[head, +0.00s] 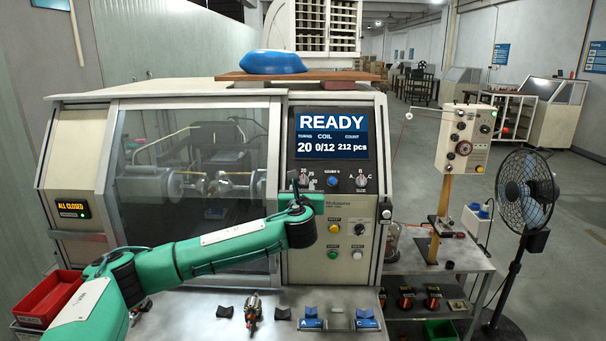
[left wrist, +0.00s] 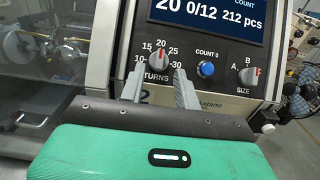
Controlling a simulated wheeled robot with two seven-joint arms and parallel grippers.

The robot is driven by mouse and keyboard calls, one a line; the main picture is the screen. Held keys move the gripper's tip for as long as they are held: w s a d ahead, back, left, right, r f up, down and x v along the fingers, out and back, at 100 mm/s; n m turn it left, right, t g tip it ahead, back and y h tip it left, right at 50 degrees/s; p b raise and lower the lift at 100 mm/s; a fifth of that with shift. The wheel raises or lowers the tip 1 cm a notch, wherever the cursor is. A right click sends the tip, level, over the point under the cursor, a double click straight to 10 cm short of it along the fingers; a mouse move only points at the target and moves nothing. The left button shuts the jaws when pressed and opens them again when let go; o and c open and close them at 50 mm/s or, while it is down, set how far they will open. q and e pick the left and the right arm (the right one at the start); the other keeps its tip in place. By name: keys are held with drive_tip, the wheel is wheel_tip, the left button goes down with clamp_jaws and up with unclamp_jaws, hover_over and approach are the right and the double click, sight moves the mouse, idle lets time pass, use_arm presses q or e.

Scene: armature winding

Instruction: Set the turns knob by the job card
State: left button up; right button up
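The turns knob (left wrist: 159,58) is a grey dial on the machine's panel with marks from 10 to 30. Its red pointer line stands at about 20. The screen (head: 331,133) reads READY, turns 20, coil 0/12, count 212 pcs. My left gripper (left wrist: 160,88) is open and empty, with its two fingers apart just below and in front of the knob; I cannot tell whether they touch it. In the head view the left gripper (head: 300,192) partly covers the knob. I cannot pick out a job card. My right gripper is out of view.
The blue count button (left wrist: 205,69) and the size knob (left wrist: 248,77) sit right of the turns knob. Several lower buttons include a yellow one (head: 334,228). A winding chamber window (head: 190,160) is at left, and blue A and C holders (head: 367,321) stand on the front table.

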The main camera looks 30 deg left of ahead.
sight(303, 178)
use_arm(q)
drive_tip(key=p+x, duration=0.2)
drive_tip(key=x, duration=0.3)
drive_tip(key=shift+d+r, duration=0.1)
drive_tip(key=shift+r, duration=0.05)
drive_tip(key=shift+w+a, duration=0.35)
drive_tip(key=shift+w, duration=0.2)
drive_tip(key=c, duration=0.6)
